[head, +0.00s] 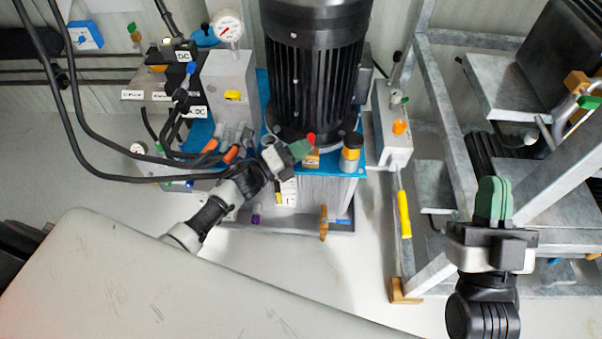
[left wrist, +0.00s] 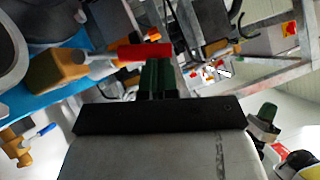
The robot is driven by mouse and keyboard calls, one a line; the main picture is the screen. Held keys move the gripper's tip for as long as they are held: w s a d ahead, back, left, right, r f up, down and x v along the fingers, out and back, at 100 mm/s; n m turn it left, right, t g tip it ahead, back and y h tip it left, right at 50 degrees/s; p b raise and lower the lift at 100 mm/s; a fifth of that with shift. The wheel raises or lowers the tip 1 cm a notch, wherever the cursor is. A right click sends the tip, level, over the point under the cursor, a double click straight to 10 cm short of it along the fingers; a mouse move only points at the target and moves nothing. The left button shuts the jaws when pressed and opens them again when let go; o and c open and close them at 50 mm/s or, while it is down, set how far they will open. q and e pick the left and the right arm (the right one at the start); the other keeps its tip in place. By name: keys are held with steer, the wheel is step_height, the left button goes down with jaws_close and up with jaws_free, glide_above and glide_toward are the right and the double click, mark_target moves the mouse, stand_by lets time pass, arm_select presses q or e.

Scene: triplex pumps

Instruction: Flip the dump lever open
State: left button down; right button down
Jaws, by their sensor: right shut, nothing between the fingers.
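A red lever handle (left wrist: 145,52) sits on a brass valve body (left wrist: 58,76) in the left wrist view. In the head view its red end (head: 311,138) shows on the blue pump deck. No label marks it as the dump lever. My left gripper (head: 300,149) is right at the red handle; its green fingers (left wrist: 158,78) are close together, tips at the handle's lower edge. I cannot tell whether they grip it or only touch it. My right gripper (head: 494,196) is shut and empty, well to the right, in front of the metal frame.
A large black motor (head: 315,75) stands behind the valve. A black and orange capped cylinder (head: 351,152) is just right of it. Black hoses (head: 75,130) run at the left. A yellow handle (head: 404,213) hangs by the metal frame (head: 440,130).

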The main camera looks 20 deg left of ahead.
arm_select(q)
steer(key=shift+w+a+r+n+g+y+p, duration=0.2)
steer(key=shift+w+r+n+y+p, duration=0.2)
steer(key=shift+w+n+p, duration=0.45)
steer(key=shift+w+a+r+n+g+y+p, duration=0.1)
steer(key=shift+w+a+r+n+y+p, duration=0.15)
steer(key=shift+w+r+n+p, duration=0.55)
arm_select(e)
step_height(320, 180, down, 12)
steer(key=d+g+h, duration=0.2)
steer(key=g+h, duration=0.1)
steer(key=g, duration=0.8)
steer(key=shift+s+d+f+h, duration=0.15)
steer(key=shift+h, duration=0.15)
arm_select(q)
steer(key=shift+s+f+m, duration=0.15)
steer(key=shift+f+m, duration=0.15)
steer(key=shift+m, duration=0.05)
